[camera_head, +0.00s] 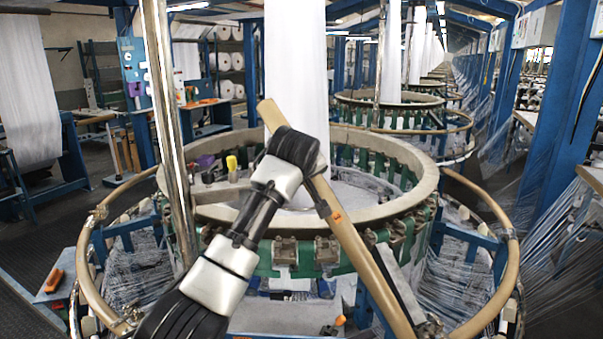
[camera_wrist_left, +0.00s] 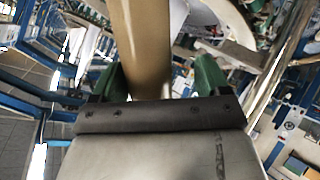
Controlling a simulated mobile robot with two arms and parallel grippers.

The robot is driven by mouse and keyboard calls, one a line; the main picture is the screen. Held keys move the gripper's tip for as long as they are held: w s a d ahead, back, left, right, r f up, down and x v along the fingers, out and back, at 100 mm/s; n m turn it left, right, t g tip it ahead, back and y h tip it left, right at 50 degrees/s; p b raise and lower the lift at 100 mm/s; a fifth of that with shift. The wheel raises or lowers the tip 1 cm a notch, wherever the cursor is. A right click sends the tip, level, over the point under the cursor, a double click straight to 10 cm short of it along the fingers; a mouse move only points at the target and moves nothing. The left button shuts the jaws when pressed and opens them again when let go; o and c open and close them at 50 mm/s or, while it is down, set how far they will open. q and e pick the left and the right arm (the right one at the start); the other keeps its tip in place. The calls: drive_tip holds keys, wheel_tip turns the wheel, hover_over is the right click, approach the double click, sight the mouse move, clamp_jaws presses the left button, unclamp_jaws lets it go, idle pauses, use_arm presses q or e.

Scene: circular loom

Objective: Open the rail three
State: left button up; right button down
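A tan rail section (camera_head: 352,243) slants across the front of the loom in the head view. Its upper end stands raised above the loom's ring, and its lower part runs out at the bottom edge. An orange mark shows on it. My left gripper (camera_head: 300,165) is at the rail's upper part, covering some of it. In the left wrist view the rail (camera_wrist_left: 142,45) passes between the green fingertips of my left gripper (camera_wrist_left: 160,78). The fingers are apart, with a gap showing between the rail and the right-hand finger. My right gripper is not in view.
Other curved tan rail sections stand at the loom's left (camera_head: 84,262) and right (camera_head: 512,268). The loom's pale ring (camera_head: 425,195) lies behind my arm. A metal post (camera_head: 168,120) rises at left. White fabric (camera_head: 295,65) hangs above the centre. Blue columns stand at right.

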use_arm(q)
drive_tip(key=b+v, duration=0.4)
drive_tip(key=v, duration=0.5)
drive_tip(key=shift+s, duration=0.15)
